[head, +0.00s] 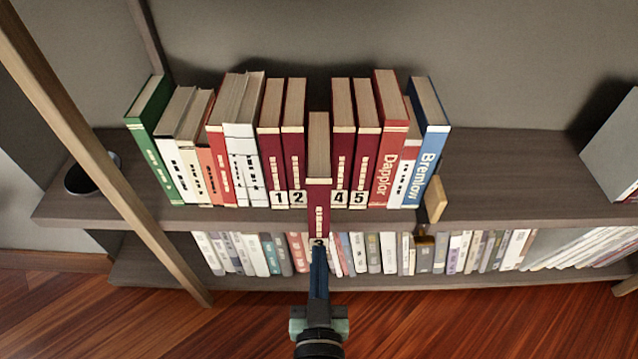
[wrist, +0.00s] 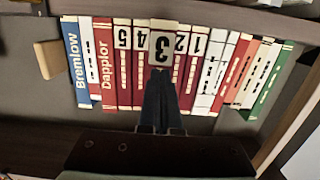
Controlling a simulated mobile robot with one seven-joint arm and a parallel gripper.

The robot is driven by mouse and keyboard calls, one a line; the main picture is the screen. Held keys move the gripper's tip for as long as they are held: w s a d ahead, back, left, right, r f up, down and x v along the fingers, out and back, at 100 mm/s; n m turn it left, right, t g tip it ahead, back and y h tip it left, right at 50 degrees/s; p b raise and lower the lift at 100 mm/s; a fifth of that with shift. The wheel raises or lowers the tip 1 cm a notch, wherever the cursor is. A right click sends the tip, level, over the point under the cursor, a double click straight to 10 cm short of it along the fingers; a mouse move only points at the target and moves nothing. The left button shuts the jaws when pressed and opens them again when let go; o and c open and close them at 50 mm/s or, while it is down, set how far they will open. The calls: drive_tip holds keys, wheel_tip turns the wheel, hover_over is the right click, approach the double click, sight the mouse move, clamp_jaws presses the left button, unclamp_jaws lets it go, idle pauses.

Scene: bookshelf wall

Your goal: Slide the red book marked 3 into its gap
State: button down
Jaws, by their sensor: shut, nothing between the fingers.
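The red book marked 3 (head: 318,208) stands upright between the books marked 2 (head: 293,150) and 4 (head: 341,150). Its spine juts out toward me, well ahead of the row, past the front edge of the shelf (head: 490,211). Its back part lies between its neighbours. My gripper (head: 318,252) is shut and empty, with its tips at the bottom of the spine, by the 3 label. In the wrist view the spine of book 3 (wrist: 163,47) is just beyond the shut fingertips (wrist: 160,72). I cannot tell whether they touch it.
Books marked 1 (head: 272,150) and 5 (head: 364,150) and several others fill the row. A wooden block (head: 435,198) stands at its right end. The shelf right of it is bare up to a grey box (head: 615,150). A slanting wooden post (head: 100,150) stands at left.

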sight(319, 235)
drive_tip(key=shift+w, duration=3.5)
drive_tip(key=shift+w+b, duration=0.3)
drive_tip(key=shift+w, duration=2.25)
drive_tip(key=shift+s+p, duration=0.65)
drive_tip(key=shift+s, duration=1.4)
